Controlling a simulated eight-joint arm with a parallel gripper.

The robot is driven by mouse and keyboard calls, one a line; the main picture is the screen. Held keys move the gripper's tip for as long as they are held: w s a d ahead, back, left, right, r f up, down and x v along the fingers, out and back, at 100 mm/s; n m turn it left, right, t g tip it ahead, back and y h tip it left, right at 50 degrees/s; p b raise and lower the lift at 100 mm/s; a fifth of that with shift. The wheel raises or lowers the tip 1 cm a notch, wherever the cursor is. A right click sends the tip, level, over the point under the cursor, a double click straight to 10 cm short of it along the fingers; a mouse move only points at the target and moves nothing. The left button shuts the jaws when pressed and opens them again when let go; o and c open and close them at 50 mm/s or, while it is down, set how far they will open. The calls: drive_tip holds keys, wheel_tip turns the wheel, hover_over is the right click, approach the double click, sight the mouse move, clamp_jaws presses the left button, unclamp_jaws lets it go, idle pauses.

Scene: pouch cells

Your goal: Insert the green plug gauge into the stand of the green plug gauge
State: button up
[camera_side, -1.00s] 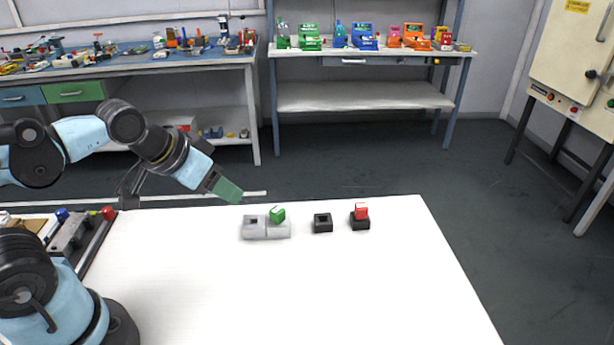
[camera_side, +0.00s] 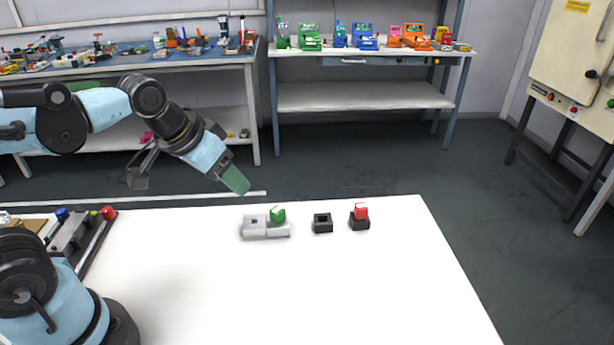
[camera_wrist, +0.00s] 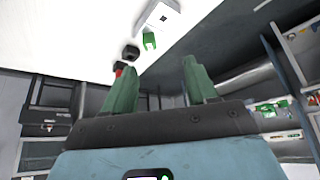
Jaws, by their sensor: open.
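The green plug gauge (camera_side: 278,214) sits on the right part of a light grey block (camera_side: 254,231); it also shows in the wrist view (camera_wrist: 149,41). The grey block has a square hole in its left part. To its right is a small black stand (camera_side: 322,224) with an empty square opening, also visible in the wrist view (camera_wrist: 131,53). My gripper (camera_side: 238,182), with green fingers, is above and left of the grey block. In the wrist view my gripper (camera_wrist: 160,66) has its fingers apart with nothing between them.
A red plug gauge (camera_side: 361,211) sits in another black stand (camera_side: 360,224) at the right. The white table (camera_side: 300,285) is clear in front of the row. A tray with a red knob (camera_side: 108,213) is at the left edge.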

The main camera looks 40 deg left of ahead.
drive_tip(key=w+d+g, duration=0.2)
drive_tip(key=w+g, duration=0.3)
drive_tip(key=w, duration=0.3)
hover_over(275, 211)
drive_tip(key=shift+g, duration=0.4)
drive_tip(key=f, duration=0.6)
drive_tip(key=shift+w+a+f, duration=0.1)
drive_tip(key=shift+w+f, duration=0.2)
drive_tip(key=shift+s+f, duration=0.15)
drive_tip(key=shift+f, duration=1.3)
drive_tip(key=shift+s+f, duration=0.1)
drive_tip(key=shift+f, duration=1.3)
clamp_jaws()
drive_tip(key=shift+r, duration=0.1)
